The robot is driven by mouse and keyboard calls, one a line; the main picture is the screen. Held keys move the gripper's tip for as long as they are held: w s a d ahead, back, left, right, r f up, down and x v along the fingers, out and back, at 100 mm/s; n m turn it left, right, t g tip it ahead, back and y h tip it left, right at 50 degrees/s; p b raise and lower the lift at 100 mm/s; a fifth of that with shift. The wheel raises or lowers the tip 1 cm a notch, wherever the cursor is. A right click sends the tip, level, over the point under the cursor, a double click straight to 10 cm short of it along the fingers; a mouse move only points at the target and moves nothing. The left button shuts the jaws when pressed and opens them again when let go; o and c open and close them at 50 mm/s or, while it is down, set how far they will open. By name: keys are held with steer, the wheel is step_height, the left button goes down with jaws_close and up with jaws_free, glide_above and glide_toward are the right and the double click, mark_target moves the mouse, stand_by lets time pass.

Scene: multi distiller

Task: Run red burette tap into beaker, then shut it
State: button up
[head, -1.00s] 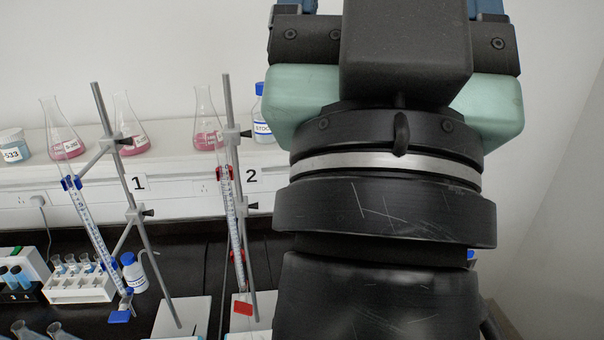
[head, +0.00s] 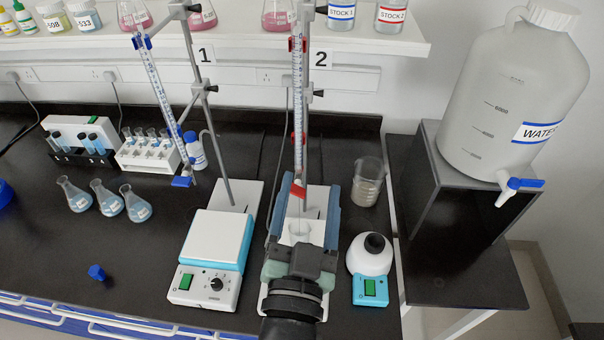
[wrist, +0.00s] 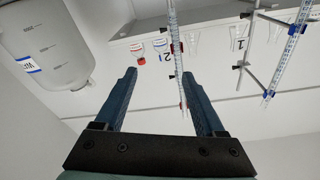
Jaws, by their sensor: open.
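The red burette (head: 299,110) hangs upright on the stand marked 2, and its red tap (head: 298,191) is at its lower end. My gripper (head: 311,184) is open, with a blue finger on each side of the tap in the head view. I cannot tell how far the tap is from the fingers. In the wrist view the burette (wrist: 173,40) passes near the right finger, and nothing is held between the fingertips (wrist: 159,72). A glass beaker (head: 368,183) stands on the bench to the right of my gripper.
A blue-tapped burette (head: 158,85) stands left above a hotplate stirrer (head: 217,250). A small white mixer (head: 370,257) is right of my gripper. Several blue-liquid flasks (head: 108,198) stand left. A large water carboy (head: 510,95) sits on a black stand at right.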

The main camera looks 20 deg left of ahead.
steer(key=g, duration=0.2)
glide_toward(297, 188)
steer(key=shift+y, duration=0.3)
steer(key=p+x, duration=0.2)
steer(key=x, duration=0.9)
steer(key=shift+w+f+p, duration=0.15)
steer(key=shift+w+p, duration=0.2)
steer(key=shift+w, duration=0.05)
jaws_close()
